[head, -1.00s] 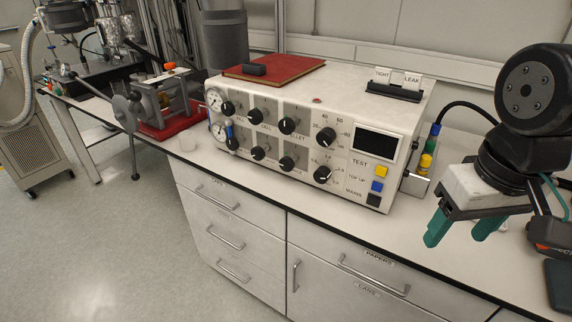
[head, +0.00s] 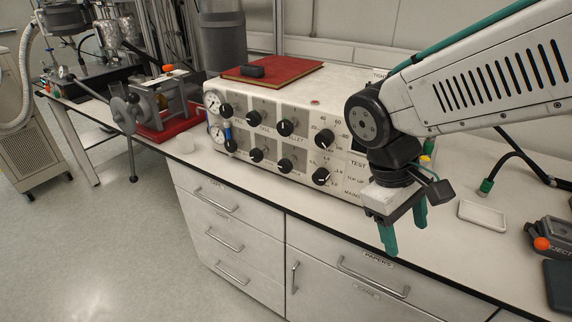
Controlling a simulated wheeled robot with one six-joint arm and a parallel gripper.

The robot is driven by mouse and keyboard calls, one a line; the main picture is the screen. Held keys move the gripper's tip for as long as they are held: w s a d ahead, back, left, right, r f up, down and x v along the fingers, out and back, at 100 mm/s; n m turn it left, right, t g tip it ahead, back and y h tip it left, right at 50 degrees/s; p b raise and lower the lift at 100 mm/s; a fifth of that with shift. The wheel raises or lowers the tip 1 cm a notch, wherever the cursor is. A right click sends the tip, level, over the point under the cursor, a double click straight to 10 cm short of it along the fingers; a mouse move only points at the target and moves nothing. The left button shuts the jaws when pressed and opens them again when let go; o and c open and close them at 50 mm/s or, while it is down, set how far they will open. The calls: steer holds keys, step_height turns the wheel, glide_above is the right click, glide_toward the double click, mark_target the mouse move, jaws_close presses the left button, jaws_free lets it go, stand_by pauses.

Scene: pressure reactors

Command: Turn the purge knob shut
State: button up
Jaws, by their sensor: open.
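The white control box (head: 345,92) stands on the bench with two rows of black knobs on its front. The upper row includes a knob (head: 285,128) above a partly legible label and a larger dial knob (head: 324,138) at right. The lower row includes a knob (head: 285,165) and a larger dial knob (head: 321,176). The labels are too small to tell which is the purge knob. My gripper (head: 405,228) has teal fingers, open and pointing down, in front of the box's right end and apart from the knobs. My arm hides the display and most buttons.
A white tray (head: 482,215) and a device with an orange button (head: 541,243) lie on the bench at right. Drawer handles (head: 372,280) project below.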

steer(key=w+a+f+n+t+h, duration=0.25)
steer(key=w+f+n+h, duration=0.35)
steer(key=w, duration=0.3)
steer(key=n+t+h, duration=0.1)
steer(key=n+t, duration=1.3)
steer(key=n, duration=0.5)
glide_toward(283, 167)
steer(key=x, duration=0.4)
steer(key=shift+w, duration=0.2)
steer(key=x, duration=0.7)
steer(key=shift+w+d, duration=0.2)
steer(key=shift+d, duration=0.1)
steer(key=c, duration=1)
